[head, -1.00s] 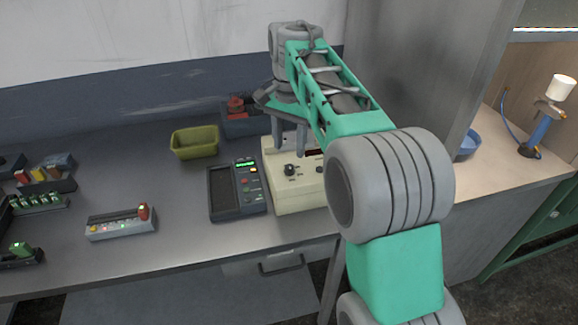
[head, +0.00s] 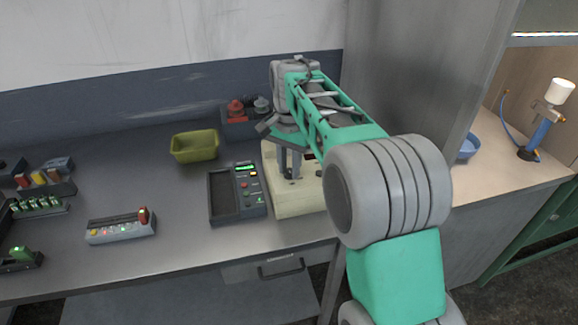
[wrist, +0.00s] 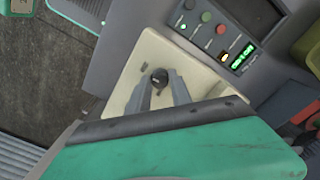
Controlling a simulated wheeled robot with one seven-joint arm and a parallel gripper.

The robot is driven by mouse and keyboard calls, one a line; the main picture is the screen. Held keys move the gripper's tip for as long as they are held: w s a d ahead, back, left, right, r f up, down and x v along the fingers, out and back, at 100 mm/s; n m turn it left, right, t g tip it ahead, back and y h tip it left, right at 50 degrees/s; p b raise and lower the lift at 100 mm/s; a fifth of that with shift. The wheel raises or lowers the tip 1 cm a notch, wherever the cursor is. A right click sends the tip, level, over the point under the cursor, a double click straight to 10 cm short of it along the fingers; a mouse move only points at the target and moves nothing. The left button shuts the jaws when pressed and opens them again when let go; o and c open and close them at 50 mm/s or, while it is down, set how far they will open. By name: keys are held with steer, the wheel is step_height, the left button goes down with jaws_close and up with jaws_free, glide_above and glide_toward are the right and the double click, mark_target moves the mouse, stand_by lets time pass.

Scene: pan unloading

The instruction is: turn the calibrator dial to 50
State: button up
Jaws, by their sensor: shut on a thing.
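The calibrator is a cream box (head: 299,202) on the bench, right of a dark device with a green display. In the wrist view its cream top (wrist: 142,62) shows, with a black round dial (wrist: 159,76) on it. My gripper (head: 291,177) points down at the box top. In the wrist view my gripper's two fingers (wrist: 160,84) are on either side of the dial, shut on it. The dial's scale and pointer are too small or hidden to read. My arm covers the right part of the box in the head view.
The dark device (head: 238,193) stands close to the box's left side. An olive bin (head: 195,146) and a blue-grey box with red and grey knobs (head: 243,118) stand behind. A grey strip with coloured buttons (head: 121,228) lies left. The bench between is clear.

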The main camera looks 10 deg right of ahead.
jaws_close()
